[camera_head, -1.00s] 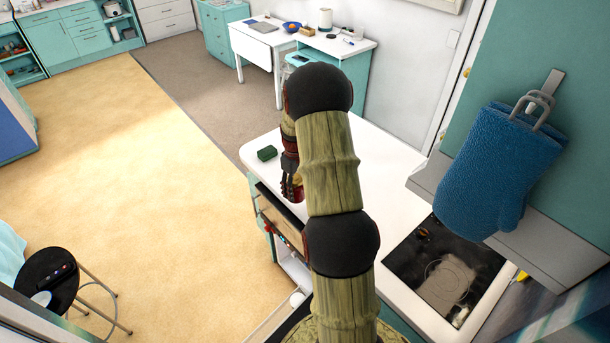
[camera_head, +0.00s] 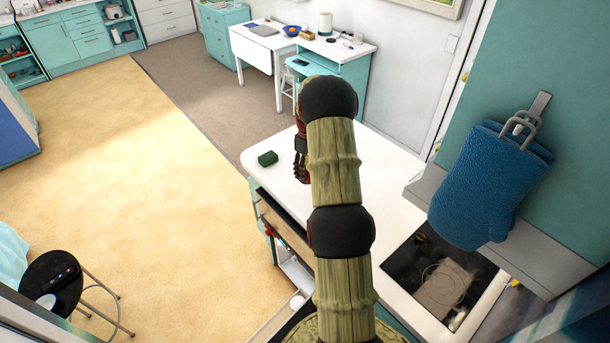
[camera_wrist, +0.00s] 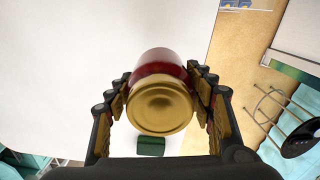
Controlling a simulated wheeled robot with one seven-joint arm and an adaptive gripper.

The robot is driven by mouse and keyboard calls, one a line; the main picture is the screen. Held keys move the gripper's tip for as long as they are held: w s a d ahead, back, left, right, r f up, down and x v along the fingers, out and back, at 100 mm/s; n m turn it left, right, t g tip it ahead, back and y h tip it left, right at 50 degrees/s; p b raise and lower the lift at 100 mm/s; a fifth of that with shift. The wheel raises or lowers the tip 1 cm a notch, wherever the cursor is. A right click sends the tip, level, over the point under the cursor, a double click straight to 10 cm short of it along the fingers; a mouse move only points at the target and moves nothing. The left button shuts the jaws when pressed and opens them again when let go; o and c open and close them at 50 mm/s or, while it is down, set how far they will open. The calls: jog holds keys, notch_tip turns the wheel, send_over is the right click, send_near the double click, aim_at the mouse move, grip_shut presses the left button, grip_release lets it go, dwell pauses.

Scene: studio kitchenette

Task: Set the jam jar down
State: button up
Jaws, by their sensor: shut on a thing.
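The jam jar (camera_wrist: 160,98), with red contents and a round gold lid, is in the middle of the wrist view, lid towards the camera. My gripper (camera_wrist: 162,84) is shut on it, with gold-padded fingers on both sides. The white counter (camera_wrist: 60,80) fills much of the view behind the jar; I cannot tell whether the jar touches it. In the head view my gripper (camera_head: 301,174) is over the far left part of the counter (camera_head: 385,165). The jar cannot be made out there.
A small dark green box (camera_head: 267,158) lies on the counter left of my gripper, near the edge. An open drawer (camera_head: 283,228) sticks out below the counter's left side. A dark hob (camera_head: 440,275) is at the near right. A blue oven mitt (camera_head: 490,185) hangs at the right.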

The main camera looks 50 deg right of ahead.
jog(key=w+d+f, duration=0.1)
jog(key=f, duration=0.1)
jog(key=w+d+f, duration=0.3)
jog(key=f, duration=0.1)
jog(key=shift+w+d+f+p, duration=0.1)
jog(key=shift+w+d+p, duration=0.1)
jog(key=shift+w+p, duration=0.2)
jog(key=shift+f+p, duration=0.4)
jog(key=shift+f, duration=1.3)
jog(key=shift+w+f, duration=0.1)
jog(key=shift+f, duration=0.1)
jog(key=o, duration=1.7)
jog(key=shift+c, duration=0.2)
jog(key=shift+r, duration=0.1)
